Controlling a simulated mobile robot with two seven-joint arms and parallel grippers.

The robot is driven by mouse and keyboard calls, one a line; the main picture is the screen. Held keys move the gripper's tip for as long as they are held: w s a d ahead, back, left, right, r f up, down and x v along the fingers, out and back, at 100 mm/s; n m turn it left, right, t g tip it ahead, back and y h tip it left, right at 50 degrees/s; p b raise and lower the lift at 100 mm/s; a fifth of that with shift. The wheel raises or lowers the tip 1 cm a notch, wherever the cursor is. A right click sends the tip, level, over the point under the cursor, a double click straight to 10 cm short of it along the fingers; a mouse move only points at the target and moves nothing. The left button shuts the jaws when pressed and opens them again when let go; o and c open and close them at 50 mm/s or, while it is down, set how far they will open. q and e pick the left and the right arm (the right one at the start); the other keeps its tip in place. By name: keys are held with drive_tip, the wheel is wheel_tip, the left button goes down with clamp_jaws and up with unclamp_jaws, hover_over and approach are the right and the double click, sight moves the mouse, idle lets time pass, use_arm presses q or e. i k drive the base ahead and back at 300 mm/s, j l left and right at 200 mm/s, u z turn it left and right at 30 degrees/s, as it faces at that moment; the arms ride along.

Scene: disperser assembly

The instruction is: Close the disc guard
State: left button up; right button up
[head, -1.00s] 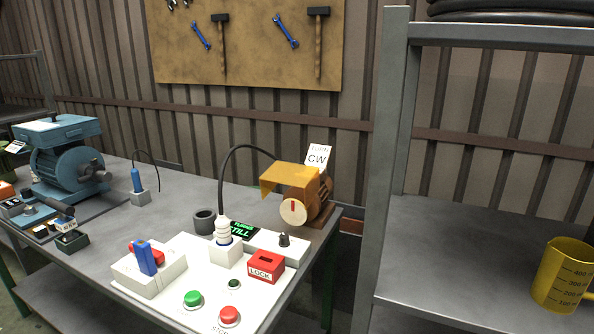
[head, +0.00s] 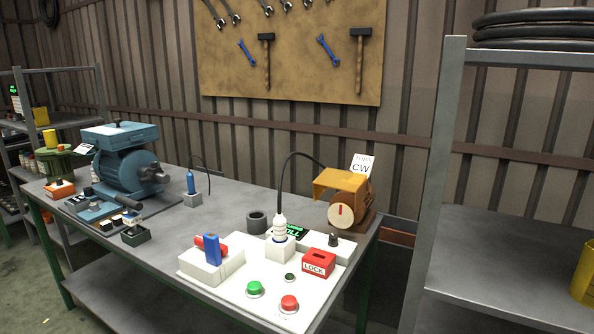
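An orange hood-like cover (head: 341,180) sits over a small orange-brown motor (head: 363,204) at the right end of the workbench (head: 240,195). A pale round disc (head: 340,215) with a red mark faces forward under the cover's front edge. The cover may be the disc guard; its front looks raised above the disc, which shows in full. A white card (head: 362,164) reading CW stands behind it. Neither of my grippers is in view.
A white panel (head: 262,312) holds green and red buttons, a red LOCK block (head: 318,263), a plugged cable and a blue-handled switch (head: 212,250). A blue machine (head: 127,175) stands at left. A grey shelf (head: 500,240) stands at right.

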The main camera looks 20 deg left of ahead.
sight(348, 180)
drive_tip(key=u, duration=1.3)
drive_tip(key=l+u, duration=0.2)
drive_tip(key=u, duration=0.15)
drive_tip(key=l+u, duration=0.35)
drive_tip(key=l, duration=0.7)
